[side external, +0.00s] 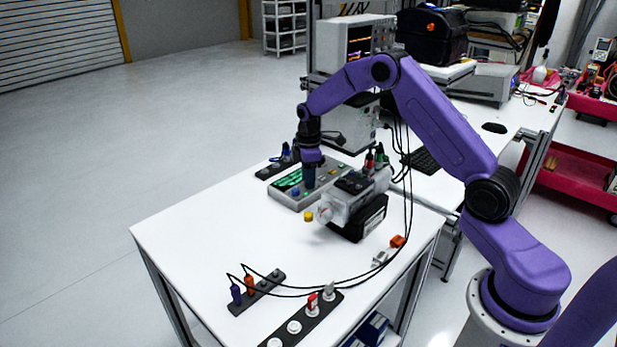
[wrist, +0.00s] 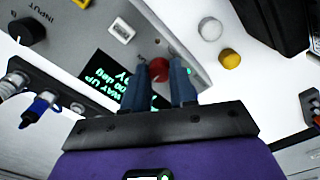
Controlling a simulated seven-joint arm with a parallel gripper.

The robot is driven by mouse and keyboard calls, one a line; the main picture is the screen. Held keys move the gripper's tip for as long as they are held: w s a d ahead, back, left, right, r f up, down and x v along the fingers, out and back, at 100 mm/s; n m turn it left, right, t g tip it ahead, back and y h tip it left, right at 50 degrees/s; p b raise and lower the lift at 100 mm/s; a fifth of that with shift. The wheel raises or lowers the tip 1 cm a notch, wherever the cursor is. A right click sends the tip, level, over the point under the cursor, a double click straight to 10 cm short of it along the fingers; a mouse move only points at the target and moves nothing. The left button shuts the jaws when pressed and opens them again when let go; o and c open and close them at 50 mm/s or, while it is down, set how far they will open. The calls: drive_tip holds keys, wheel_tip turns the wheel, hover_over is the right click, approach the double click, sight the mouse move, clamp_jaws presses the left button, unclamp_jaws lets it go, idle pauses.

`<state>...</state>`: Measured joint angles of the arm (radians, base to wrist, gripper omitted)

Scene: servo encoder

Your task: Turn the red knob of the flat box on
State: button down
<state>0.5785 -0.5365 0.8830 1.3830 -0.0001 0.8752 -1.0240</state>
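The flat box (side external: 285,197) is a grey panel with a dark screen of green text, lying on the white table in the side view. In the wrist view its face (wrist: 190,48) fills the upper left, with the screen (wrist: 100,85) beside my fingers. The red knob (wrist: 159,68) shows between the two blue fingertips of my gripper (wrist: 159,72). The fingers stand on either side of it; whether they touch it I cannot tell. In the side view my gripper (side external: 309,180) points down over the box and hides the red knob.
A clear-bodied motor unit on a black base (side external: 358,215) stands just right of the box. A yellow cap (wrist: 230,59) lies beside the box. A black connector strip (wrist: 50,85) is on the box's other side. Black cables cross the table's right part; its front left is clear.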

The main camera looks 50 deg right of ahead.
drive_tip(key=m, duration=0.5)
drive_tip(key=shift+m, duration=0.3)
drive_tip(key=m, duration=0.6)
idle(0.6)
drive_tip(key=c, duration=0.9)
unclamp_jaws()
wheel_tip(320, 180, up, 18)
drive_tip(key=shift+f, duration=0.25)
